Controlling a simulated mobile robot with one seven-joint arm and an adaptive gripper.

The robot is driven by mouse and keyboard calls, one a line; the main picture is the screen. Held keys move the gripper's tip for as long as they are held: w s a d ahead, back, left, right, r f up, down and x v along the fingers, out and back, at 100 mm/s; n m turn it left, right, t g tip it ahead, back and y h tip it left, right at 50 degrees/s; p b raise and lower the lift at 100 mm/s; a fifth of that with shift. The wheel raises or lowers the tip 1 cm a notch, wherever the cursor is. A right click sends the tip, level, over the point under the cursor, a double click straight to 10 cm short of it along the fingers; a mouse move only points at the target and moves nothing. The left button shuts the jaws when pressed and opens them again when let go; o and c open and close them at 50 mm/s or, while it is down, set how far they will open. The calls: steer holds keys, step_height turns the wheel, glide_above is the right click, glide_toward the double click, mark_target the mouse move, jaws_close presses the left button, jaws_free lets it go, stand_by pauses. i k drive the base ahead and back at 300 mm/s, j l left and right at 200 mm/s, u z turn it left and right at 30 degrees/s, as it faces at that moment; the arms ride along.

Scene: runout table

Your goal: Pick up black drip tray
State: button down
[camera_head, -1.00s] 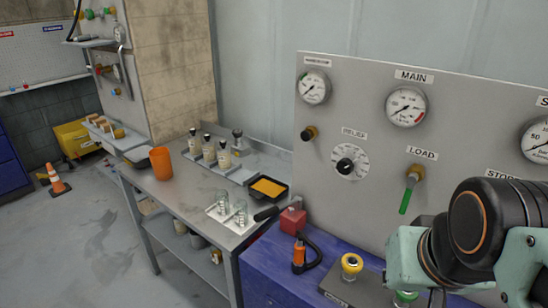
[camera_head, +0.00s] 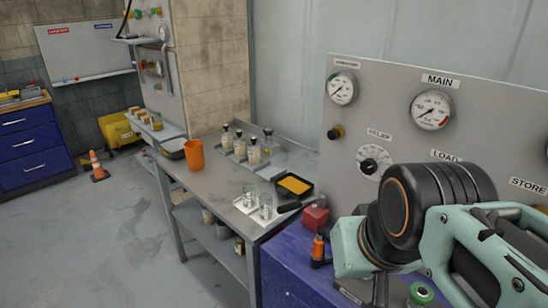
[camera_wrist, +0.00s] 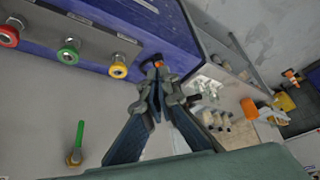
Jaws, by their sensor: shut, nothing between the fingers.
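The black drip tray (camera_head: 293,196) sits on the grey metal table near its right end in the head view. It is a shallow dark tray with an orange-yellow fill, and a dark handle sticks out at its front. My gripper (camera_wrist: 157,82) is shut and empty in the wrist view, with its fingertips over the blue cabinet edge. It is apart from the tray. In the wrist view the tray is mostly hidden behind my gripper; I cannot make it out clearly. My arm fills the lower right of the head view.
A white tray with glass jars (camera_head: 251,209) stands left of the drip tray. Several bottles (camera_head: 240,146) and an orange cup (camera_head: 196,156) are farther left. A red block (camera_head: 314,219) and an orange-black tool (camera_head: 318,250) are on the blue cabinet. The gauge panel (camera_head: 400,130) rises behind it.

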mark_target(290, 184)
steer(key=i+j+z, duration=0.1)
steer(key=z, duration=0.65)
steer(key=i+j+z, duration=0.1)
steer(key=j+z, duration=0.15)
steer(key=j, duration=0.15)
steer(key=j+z, duration=0.3)
steer(key=i+j+z, duration=0.15)
steer(key=j, duration=0.7)
steer(key=j+z, duration=0.15)
steer(key=j, duration=0.65)
